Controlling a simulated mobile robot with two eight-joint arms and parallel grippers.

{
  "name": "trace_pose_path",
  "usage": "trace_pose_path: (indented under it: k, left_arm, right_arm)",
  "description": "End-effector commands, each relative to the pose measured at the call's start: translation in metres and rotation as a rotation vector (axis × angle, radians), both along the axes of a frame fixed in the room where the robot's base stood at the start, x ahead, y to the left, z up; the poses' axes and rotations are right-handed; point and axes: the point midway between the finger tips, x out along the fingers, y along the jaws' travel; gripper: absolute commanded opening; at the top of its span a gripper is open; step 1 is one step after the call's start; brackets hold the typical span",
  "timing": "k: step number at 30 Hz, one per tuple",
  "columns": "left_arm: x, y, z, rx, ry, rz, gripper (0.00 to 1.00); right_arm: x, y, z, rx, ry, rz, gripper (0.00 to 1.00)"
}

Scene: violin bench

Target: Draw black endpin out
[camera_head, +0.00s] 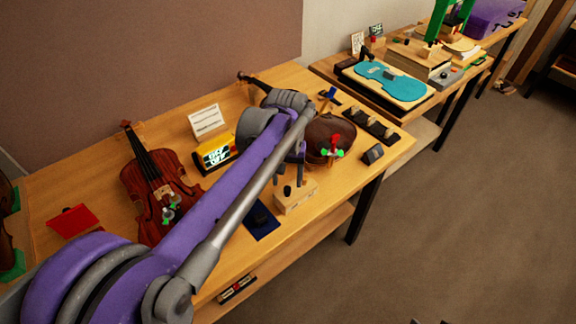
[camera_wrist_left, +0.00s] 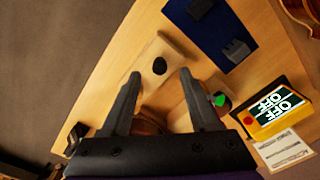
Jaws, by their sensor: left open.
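A black round-ended peg, which looks like the endpin (camera_wrist_left: 159,66), stands in a pale wooden block (camera_wrist_left: 150,50) in the left wrist view. In the head view the block (camera_head: 297,197) sits near the bench's front edge, with dark pegs at its top. My left gripper (camera_wrist_left: 160,76) is open and empty, its fingers pointing towards the block with the peg between their tips in the picture. In the head view this gripper (camera_head: 293,160) hangs above and behind the block. A brown violin (camera_head: 330,138) with red and green parts lies just beyond it, partly hidden by my arm.
A yellow device (camera_head: 217,153) reading OFF, a white card (camera_head: 205,121) and a dark blue mat (camera_head: 264,222) are nearby. Another violin (camera_head: 156,180) lies to the left. A dark rack (camera_head: 372,124) stands right. Small dark tips at the head view's bottom edge are unclear.

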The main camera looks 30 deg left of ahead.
Motion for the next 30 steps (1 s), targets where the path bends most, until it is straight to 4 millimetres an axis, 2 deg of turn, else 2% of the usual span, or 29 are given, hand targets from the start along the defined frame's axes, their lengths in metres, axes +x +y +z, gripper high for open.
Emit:
trace_pose_path:
  k: [3, 6, 17, 20, 27, 28, 30]
  left_arm:
    - [0.000, 0.000, -0.017, 0.000, 0.000, 0.000, 0.61]
    - [0.000, 0.000, -0.025, 0.000, 0.000, -0.001, 0.61]
    - [0.000, 0.000, -0.030, 0.000, 0.000, -0.001, 0.61]
    - [0.000, 0.000, -0.030, 0.000, 0.000, -0.001, 0.47]
    - [0.000, 0.000, -0.030, 0.000, 0.000, -0.001, 0.04]
    - [0.000, 0.000, -0.030, 0.000, 0.000, -0.001, 0.00]
    - [0.000, 0.000, -0.030, 0.000, 0.000, -0.001, 0.00]
  right_arm:
    - [0.000, 0.000, -0.002, 0.000, 0.001, 0.000, 0.55]
    - [-0.001, 0.000, -0.002, 0.000, 0.001, 0.000, 0.55]
    - [-0.001, 0.000, -0.003, 0.000, 0.001, 0.000, 0.55]
    - [-0.001, 0.000, -0.003, 0.000, 0.001, 0.000, 0.55]
    - [-0.001, 0.000, -0.003, 0.000, 0.001, 0.000, 0.55]
    - [-0.001, 0.000, -0.003, 0.000, 0.001, 0.000, 0.55]
    - [-0.001, 0.000, -0.003, 0.000, 0.001, 0.000, 0.55]
